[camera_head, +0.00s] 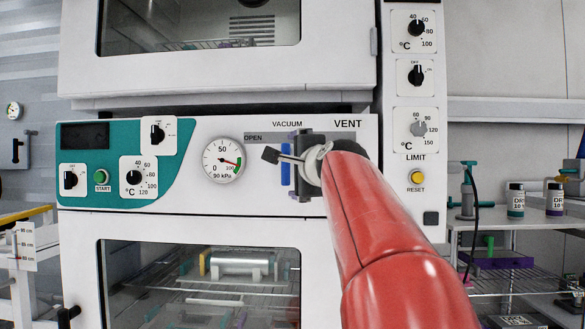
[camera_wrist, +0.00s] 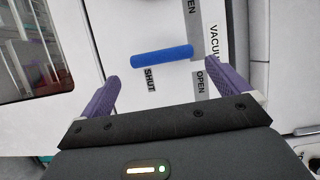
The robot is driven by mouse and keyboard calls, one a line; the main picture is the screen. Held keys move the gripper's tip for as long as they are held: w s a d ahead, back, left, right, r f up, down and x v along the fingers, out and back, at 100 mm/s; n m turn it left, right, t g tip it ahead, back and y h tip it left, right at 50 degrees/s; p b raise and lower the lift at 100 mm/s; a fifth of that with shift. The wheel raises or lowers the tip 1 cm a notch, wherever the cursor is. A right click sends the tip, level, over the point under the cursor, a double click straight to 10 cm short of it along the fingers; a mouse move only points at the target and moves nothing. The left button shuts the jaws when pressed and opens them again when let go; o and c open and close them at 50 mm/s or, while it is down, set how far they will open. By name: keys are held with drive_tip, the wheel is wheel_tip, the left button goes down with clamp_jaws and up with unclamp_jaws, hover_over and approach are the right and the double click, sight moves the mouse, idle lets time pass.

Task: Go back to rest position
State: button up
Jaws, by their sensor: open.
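My red arm reaches up from the lower right of the head view to the oven's control panel (camera_head: 230,127). My gripper (camera_head: 291,163) is at its end, in front of the panel below the VACUUM and VENT labels. In the wrist view my gripper (camera_wrist: 168,84) is open, with its purple fingers wide apart and nothing held between them. A blue valve handle (camera_wrist: 162,57) lies beyond the fingertips, across the gap between them, and looks apart from them. It also shows beside the gripper in the head view (camera_head: 285,168). My gripper and wrist hide the panel around the VENT label.
A round gauge (camera_head: 222,160) and dials sit left of my gripper. A column with dials and a yellow reset button (camera_head: 417,177) stands right of my arm. A lower oven window (camera_head: 195,285) is below. Bottles (camera_head: 516,201) stand on a bench at the right.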

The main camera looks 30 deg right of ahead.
idle(0.4)
drive_tip(key=s+a+f+n+g+y+p, duration=0.1)
drive_tip(key=s+a+f+n+g+y, duration=0.15)
drive_tip(key=a+f, duration=0.3)
drive_tip(key=s+a+f+n+g+y+p, duration=0.1)
drive_tip(key=s+a+f+n, duration=0.1)
drive_tip(key=a+f+n, duration=0.3)
drive_tip(key=s+a+f+n+g, duration=0.2)
drive_tip(key=s+a+f+n, duration=0.1)
drive_tip(key=s+f, duration=0.4)
drive_tip(key=s+a+f+n+g+p, duration=0.1)
drive_tip(key=s+a+f+n+g, duration=0.2)
drive_tip(key=f, duration=1)
drive_tip(key=s+a+f+n+g, duration=0.3)
drive_tip(key=s+f+n, duration=0.3)
drive_tip(key=s+f, duration=0.4)
drive_tip(key=shift+s+a+p, duration=0.2)
drive_tip(key=shift+s+p, duration=0.1)
drive_tip(key=shift+s, duration=0.55)
drive_tip(key=shift+n+g, duration=0.25)
drive_tip(key=shift+c, duration=0.4)
